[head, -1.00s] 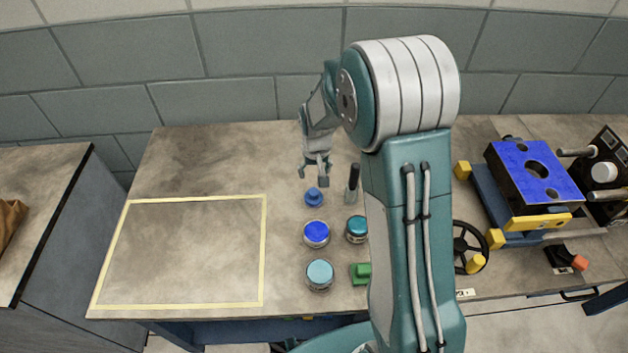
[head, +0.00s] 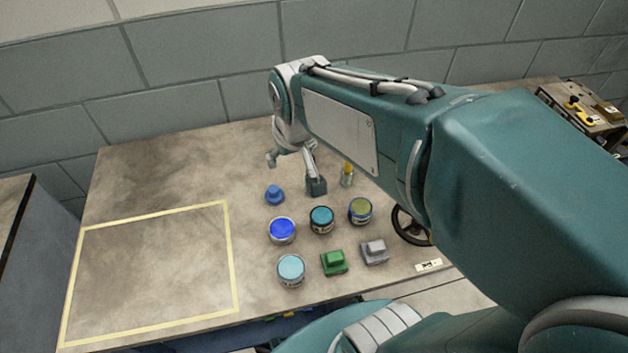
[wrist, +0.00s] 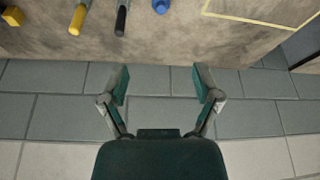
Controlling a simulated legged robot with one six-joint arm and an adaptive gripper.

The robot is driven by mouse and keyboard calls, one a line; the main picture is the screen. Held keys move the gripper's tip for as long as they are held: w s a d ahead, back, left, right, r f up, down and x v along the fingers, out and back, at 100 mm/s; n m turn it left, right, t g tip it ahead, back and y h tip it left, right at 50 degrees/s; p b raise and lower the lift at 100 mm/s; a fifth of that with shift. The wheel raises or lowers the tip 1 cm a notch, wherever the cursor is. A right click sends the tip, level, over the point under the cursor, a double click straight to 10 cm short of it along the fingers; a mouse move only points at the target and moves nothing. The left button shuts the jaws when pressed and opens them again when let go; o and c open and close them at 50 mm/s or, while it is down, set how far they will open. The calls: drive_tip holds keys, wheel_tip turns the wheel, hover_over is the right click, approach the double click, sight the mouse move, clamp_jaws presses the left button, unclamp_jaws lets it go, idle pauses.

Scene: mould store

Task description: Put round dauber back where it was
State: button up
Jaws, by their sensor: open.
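A small blue round piece with a knob on top, which looks like the round dauber (head: 275,195), stands on the bench behind the bright blue tin. It also shows at the top edge of the wrist view (wrist: 160,6), partly cut off. My gripper (head: 291,166) is open and empty, behind and slightly right of the dauber in the head view and apart from it. In the wrist view the open fingers (wrist: 160,84) have only wall blocks between them. A yellow-taped rectangle (head: 232,262) on the left of the bench has nothing inside it.
A dark-handled tool (head: 316,186) and a yellow-handled tool (head: 347,176) stand right of the dauber. Several tins, including a bright blue one (head: 282,231), a green block (head: 334,262) and a grey block (head: 374,252) are in front. The block wall (head: 180,60) is close behind.

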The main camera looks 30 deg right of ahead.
drive_tip(key=s+r+t, duration=0.1)
drive_tip(key=s+r, duration=0.1)
drive_tip(key=s, duration=0.8)
drive_tip(key=shift+s+r, duration=0.35)
drive_tip(key=shift+s, duration=0.05)
